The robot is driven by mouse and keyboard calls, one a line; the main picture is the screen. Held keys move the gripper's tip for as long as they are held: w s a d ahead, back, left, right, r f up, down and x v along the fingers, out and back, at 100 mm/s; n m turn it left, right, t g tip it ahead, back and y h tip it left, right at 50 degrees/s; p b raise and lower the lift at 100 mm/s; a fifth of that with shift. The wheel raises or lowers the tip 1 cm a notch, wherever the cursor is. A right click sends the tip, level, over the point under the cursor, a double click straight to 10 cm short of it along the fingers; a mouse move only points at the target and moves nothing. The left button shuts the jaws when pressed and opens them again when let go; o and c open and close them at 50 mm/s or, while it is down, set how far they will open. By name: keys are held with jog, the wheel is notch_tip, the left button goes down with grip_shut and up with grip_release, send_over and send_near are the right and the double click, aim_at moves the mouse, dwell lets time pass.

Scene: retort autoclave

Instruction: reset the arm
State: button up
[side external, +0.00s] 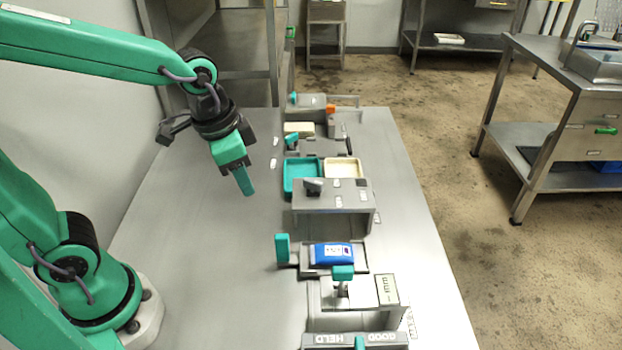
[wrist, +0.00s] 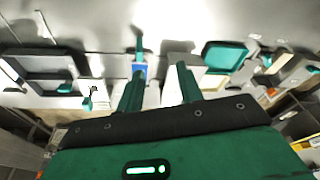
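My gripper (side external: 244,181) hangs in the air above the left part of the steel table (side external: 200,270), pointing down. It is clear of the row of fixtures to its right. In the wrist view my gripper (wrist: 158,78) shows two green fingers standing apart with nothing held between them. In the side view the fingers overlap, so their gap is hidden there.
Along the table's right half stand a teal tray (side external: 303,190), a cream tray (side external: 345,161), a grey box-like housing (side external: 333,212), a blue pouch (side external: 332,254) on a fixture and a "GOOD / HELD" bin (side external: 355,341). The table's left part is bare.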

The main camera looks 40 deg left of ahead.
jog(key=s+a+r+n+t, duration=0.3)
jog(key=s+a+r+n, duration=0.2)
jog(key=s, duration=0.1)
jog(key=shift+s+a+r, duration=0.15)
jog(key=shift+a, duration=0.2)
